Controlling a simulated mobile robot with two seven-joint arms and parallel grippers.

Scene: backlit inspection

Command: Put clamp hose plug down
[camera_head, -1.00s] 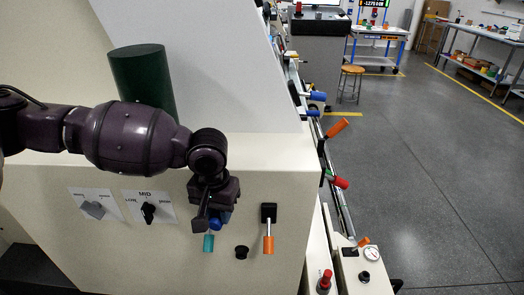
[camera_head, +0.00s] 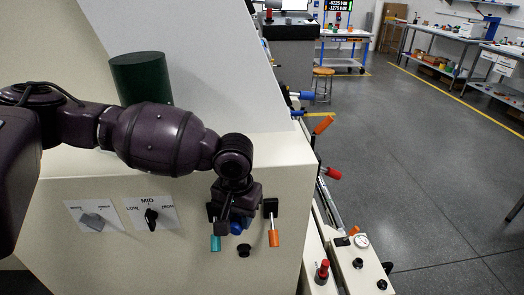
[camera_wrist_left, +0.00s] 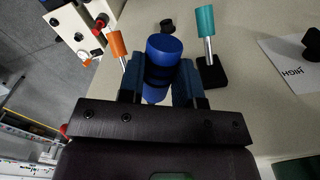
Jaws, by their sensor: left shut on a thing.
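My left gripper (camera_head: 236,226) is shut on a blue cylindrical plug (camera_wrist_left: 163,58), which sits between its two fingers. In the head view, only a small part of the blue plug (camera_head: 236,228) shows below the fingers. The gripper is in front of the cream panel, between a teal-handled lever (camera_head: 215,242) and an orange-handled lever (camera_head: 274,236). A round black fitting (camera_head: 244,250) is just below the plug in the head view. Whether the plug touches the panel cannot be told. My right gripper is not in view.
A grey knob (camera_head: 92,221) and a black LOW-MID-HIGH knob (camera_head: 151,216) are on the panel to the left. A dark green cylinder (camera_head: 140,78) stands on the ledge behind my arm. More levers (camera_head: 323,125) line the right side. Open floor (camera_head: 420,180) lies to the right.

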